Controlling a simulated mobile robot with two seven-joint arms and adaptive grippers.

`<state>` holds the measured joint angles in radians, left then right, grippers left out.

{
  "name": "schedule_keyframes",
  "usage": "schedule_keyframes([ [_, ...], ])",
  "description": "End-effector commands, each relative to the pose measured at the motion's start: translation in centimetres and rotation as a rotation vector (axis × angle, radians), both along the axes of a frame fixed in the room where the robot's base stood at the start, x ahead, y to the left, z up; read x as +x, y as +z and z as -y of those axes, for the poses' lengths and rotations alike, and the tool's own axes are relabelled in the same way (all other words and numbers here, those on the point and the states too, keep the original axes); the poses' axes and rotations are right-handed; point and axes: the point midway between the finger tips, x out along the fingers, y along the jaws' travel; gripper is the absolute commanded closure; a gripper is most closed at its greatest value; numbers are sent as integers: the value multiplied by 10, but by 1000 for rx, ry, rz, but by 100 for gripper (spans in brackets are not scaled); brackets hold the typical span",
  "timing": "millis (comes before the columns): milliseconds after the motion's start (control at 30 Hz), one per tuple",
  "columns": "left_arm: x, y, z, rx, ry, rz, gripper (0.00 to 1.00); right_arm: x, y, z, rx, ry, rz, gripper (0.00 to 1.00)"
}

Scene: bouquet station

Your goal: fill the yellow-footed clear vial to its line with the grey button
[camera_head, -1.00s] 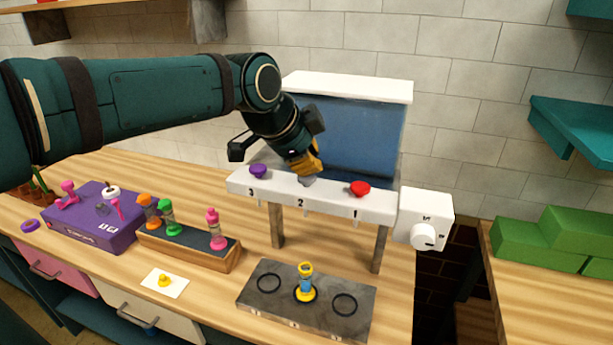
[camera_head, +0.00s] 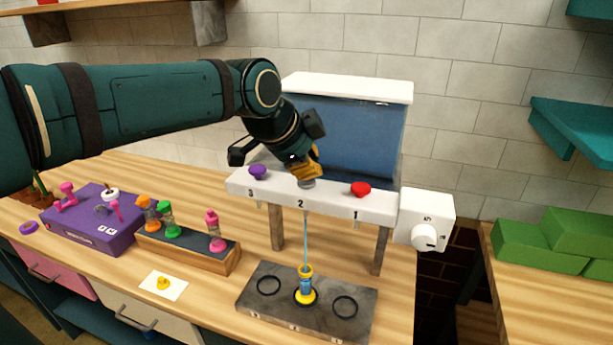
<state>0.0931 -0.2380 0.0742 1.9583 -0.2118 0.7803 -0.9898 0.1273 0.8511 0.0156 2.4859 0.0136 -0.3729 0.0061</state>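The clear vial (camera_head: 306,285) with a yellow foot and yellow rim stands upright in the middle ring of the dark slab, under spout 2. Blue shows inside it; its fill line is too small to make out. A thin stream (camera_head: 306,240) runs from spout 2 down into the vial. The grey button (camera_head: 307,183) is on top of the white dispenser bar above the number 2. My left gripper (camera_head: 308,172) points down with its yellow fingertips together, apparently touching the button and partly covering it. My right gripper is not in view.
The dispenser bar (camera_head: 335,201) also carries a purple button (camera_head: 257,172) and a red button (camera_head: 360,189). A white dial box (camera_head: 426,219) is at its right end. A rack (camera_head: 190,248) with several vials and a purple box (camera_head: 95,222) stand left.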

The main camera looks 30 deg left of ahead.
Motion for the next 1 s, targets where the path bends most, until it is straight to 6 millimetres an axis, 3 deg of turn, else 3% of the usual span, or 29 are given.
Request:
schedule_keyframes([
  [1000, 0, 28, 0, 0, 0, 0, 100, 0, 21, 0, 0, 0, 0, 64],
])
